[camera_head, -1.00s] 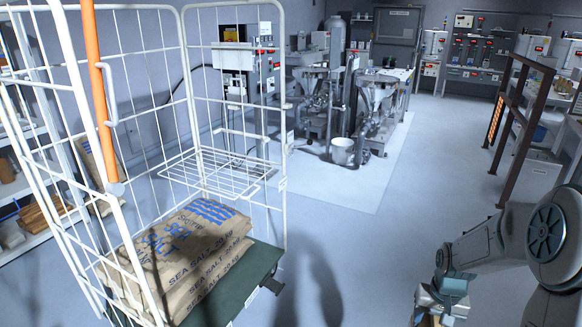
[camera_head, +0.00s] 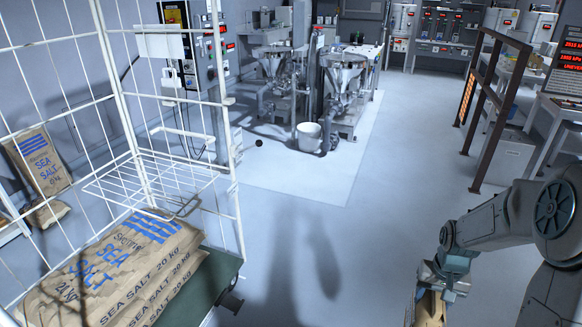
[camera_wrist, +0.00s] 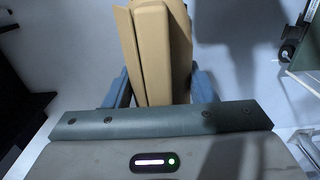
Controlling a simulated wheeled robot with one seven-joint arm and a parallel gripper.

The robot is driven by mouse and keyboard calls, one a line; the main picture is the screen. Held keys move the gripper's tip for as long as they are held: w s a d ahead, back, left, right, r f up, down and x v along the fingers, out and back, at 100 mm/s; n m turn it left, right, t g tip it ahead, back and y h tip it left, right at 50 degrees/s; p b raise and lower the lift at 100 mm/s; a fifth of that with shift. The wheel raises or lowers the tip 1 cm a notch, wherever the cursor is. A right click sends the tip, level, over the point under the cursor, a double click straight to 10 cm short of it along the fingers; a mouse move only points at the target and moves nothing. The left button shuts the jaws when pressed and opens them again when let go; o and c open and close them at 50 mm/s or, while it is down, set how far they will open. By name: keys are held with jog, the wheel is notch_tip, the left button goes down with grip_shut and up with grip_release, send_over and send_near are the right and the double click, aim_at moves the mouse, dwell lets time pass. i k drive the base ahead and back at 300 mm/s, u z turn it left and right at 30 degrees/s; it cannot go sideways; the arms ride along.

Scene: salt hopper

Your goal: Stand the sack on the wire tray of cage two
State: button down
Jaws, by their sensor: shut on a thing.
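My gripper (camera_head: 440,285) is at the lower right of the head view, shut on a tan paper sack (camera_head: 430,308). In the wrist view the sack (camera_wrist: 160,50) sits between the two fingers of my gripper (camera_wrist: 158,88); its far end runs out of the picture. The wire tray (camera_head: 150,182) is a white wire shelf inside the white wire cage (camera_head: 122,95) at the left, and it looks empty. The sack is well to the right of the tray, apart from it. No number shows on the cage, so I cannot tell which cage it is.
Large sea salt sacks (camera_head: 105,270) lie stacked on the cage's green base (camera_head: 205,290). A smaller sea salt sack (camera_head: 38,162) leans upright behind the cage mesh. A white bucket (camera_head: 308,136) stands by the machines. A brown framed barrier (camera_head: 482,125) stands at the right. The middle floor is clear.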

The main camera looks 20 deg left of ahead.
aim_at(170, 187)
jog(key=u, duration=0.2)
jog(key=i, duration=0.8)
jog(key=u, duration=0.9)
jog(key=i, duration=0.4)
jog(key=u, duration=0.75)
jog(key=i, duration=0.35)
jog(key=u, duration=0.4)
